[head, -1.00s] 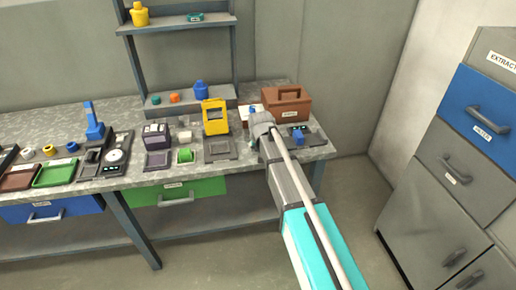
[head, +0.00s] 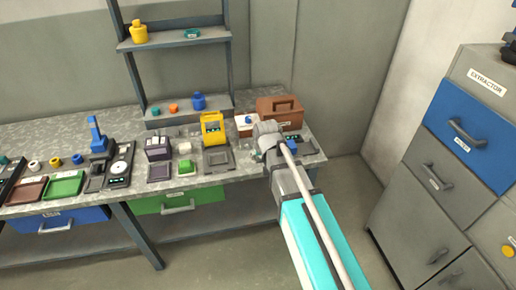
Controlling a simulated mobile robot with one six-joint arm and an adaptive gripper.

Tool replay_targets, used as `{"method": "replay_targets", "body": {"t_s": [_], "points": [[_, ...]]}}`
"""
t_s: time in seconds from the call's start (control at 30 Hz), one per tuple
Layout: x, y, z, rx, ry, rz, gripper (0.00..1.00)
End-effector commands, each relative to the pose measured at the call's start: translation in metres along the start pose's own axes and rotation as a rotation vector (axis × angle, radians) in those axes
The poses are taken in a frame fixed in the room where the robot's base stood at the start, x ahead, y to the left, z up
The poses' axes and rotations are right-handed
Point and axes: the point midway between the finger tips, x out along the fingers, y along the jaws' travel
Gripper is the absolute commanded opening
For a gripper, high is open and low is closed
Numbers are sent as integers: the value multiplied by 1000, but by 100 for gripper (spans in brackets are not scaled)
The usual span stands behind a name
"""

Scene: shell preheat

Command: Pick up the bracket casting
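I cannot tell for certain which object is the bracket casting. A small blue part (head: 293,147) sits on a dark device at the bench's right end, just right of my wrist and partly hidden by it. Another small blue piece (head: 248,120) is on a white block left of the brown box. My gripper (head: 260,156) is at the right part of the bench, left of the dark device. My own arm hides most of it, so its fingers and anything between them cannot be made out.
A brown box with a handle (head: 279,111) stands behind my wrist. Shelves (head: 175,41) rise behind the grey bench (head: 230,178). Drawer cabinets (head: 440,165) stand at the right, with open floor between.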

Motion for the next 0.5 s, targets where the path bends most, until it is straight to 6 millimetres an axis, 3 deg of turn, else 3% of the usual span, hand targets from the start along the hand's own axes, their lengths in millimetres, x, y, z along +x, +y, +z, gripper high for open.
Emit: {"method": "replay_targets", "body": {"t_s": [0.03, 0.2, 0.5], "points": [[-12, 2, 9, 0, 0, 0, 22], [-27, 6, 24, 0, 0, 0, 22], [-35, 8, 33, 0, 0, 0, 22]]}}
